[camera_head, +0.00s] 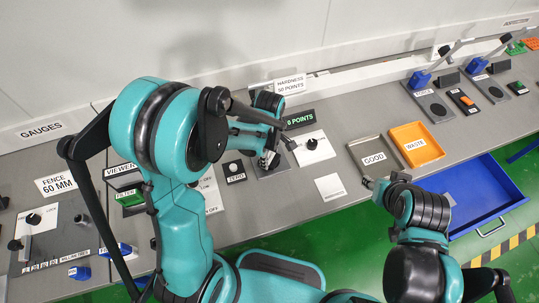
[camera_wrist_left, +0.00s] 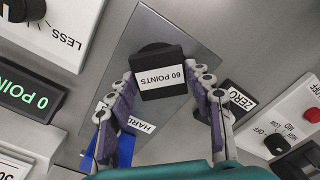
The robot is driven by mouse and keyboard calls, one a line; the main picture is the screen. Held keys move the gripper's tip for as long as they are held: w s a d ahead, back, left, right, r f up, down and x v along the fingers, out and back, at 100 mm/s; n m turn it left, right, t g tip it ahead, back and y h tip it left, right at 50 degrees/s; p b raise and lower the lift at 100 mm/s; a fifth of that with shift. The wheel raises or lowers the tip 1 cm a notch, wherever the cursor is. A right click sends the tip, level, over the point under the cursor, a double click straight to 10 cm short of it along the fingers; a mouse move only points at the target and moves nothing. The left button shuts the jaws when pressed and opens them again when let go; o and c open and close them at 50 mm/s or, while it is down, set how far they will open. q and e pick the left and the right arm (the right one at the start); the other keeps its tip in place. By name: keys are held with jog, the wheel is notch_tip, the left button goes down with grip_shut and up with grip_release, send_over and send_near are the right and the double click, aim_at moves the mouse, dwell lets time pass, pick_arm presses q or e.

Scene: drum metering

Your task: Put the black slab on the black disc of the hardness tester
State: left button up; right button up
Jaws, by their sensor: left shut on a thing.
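The black slab (camera_wrist_left: 148,92), with a white "60 POINTS" label, sits between the fingertips of my left gripper (camera_wrist_left: 166,80). The gripper is shut on it. The black disc (camera_wrist_left: 153,48) of the hardness tester shows just past the slab, partly hidden by it; I cannot tell whether they touch. The tester's grey plate (camera_wrist_left: 185,32) lies beneath. In the head view my left gripper (camera_head: 266,158) is over the tester, and the slab cannot be made out there. My right gripper (camera_head: 369,183) is near the bench's front edge by the GOOD tray; its jaws are too small to read.
The tester's display (camera_head: 299,120) reads "0 POINTS", with a white knob panel (camera_head: 313,150) beside it. A ZERO button (camera_head: 234,169) is to the left. A grey GOOD tray (camera_head: 358,145) and orange WASTE tray (camera_head: 416,135) stand right. A blue drawer (camera_head: 480,190) is open in front.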

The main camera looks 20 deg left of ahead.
pick_arm(q)
jog(key=shift+f, duration=0.15)
jog(key=o, duration=1.2)
jog(key=shift+c, duration=0.2)
jog(key=shift+r, duration=0.5)
notch_tip(320, 180, up, 11)
jog(key=p, duration=0.4)
jog(key=s+a+r+m+t, duration=0.4)
jog(key=s+r+m+t, duration=0.3)
jog(key=m, duration=0.8)
jog(key=s+r, duration=0.1)
jog(key=s, duration=0.2)
jog(key=shift+s+a+m, duration=0.15)
jog(key=shift+a+m, duration=0.2)
jog(key=shift+m, duration=0.05)
